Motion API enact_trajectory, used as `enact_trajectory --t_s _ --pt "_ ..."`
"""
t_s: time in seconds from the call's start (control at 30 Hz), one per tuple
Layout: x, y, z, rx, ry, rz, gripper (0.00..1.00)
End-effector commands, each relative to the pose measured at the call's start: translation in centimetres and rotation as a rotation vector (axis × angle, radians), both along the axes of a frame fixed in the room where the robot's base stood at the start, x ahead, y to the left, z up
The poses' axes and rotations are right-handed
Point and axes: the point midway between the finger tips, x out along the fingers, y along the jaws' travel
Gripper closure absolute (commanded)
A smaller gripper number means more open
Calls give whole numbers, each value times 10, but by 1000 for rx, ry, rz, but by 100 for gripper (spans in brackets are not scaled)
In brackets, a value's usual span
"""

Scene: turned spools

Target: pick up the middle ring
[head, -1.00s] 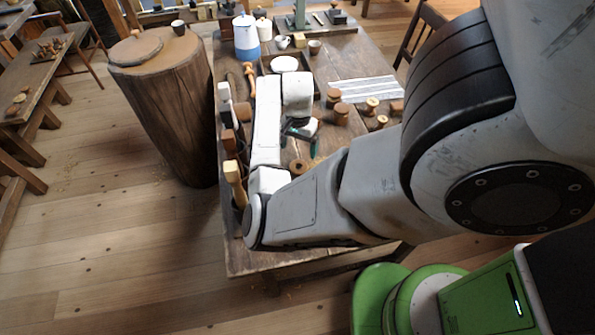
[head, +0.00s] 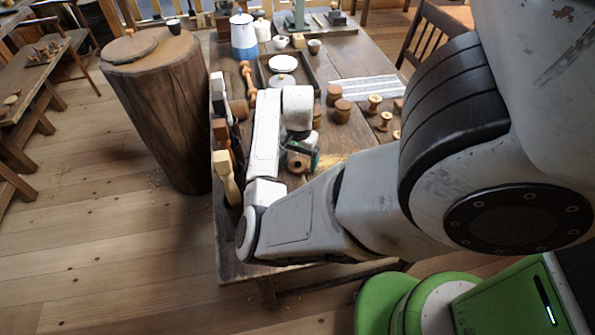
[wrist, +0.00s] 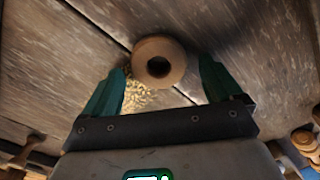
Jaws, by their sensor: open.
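A brown wooden ring (wrist: 139,63) with a dark round hole lies on the weathered plank table in the wrist view. It also shows in the head view (head: 297,168), just below my wrist. My gripper (wrist: 161,66) is open, with its two green fingers on either side of the ring in the picture. The ring appears between and slightly beyond the fingertips, apart from both. How high the fingers are above the table is hard to tell. No other ring is clear beside it, so I cannot confirm that it is the middle one.
Yellowish shavings lie by the ring. Turned spools (head: 374,104) and a lidded wooden pot (head: 342,111) stand to the right. Mallets (head: 229,178) line the table's left edge. A tray with a white plate (head: 283,63) and a blue-white pot (head: 243,37) are farther back.

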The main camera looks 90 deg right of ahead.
Motion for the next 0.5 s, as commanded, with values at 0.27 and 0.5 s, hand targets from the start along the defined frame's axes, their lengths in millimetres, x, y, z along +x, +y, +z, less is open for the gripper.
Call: enact_trajectory --t_s 0.27,0.5 --pt "0 0 0 -1 0 0 11" --pt "0 0 0 -1 0 0 34"
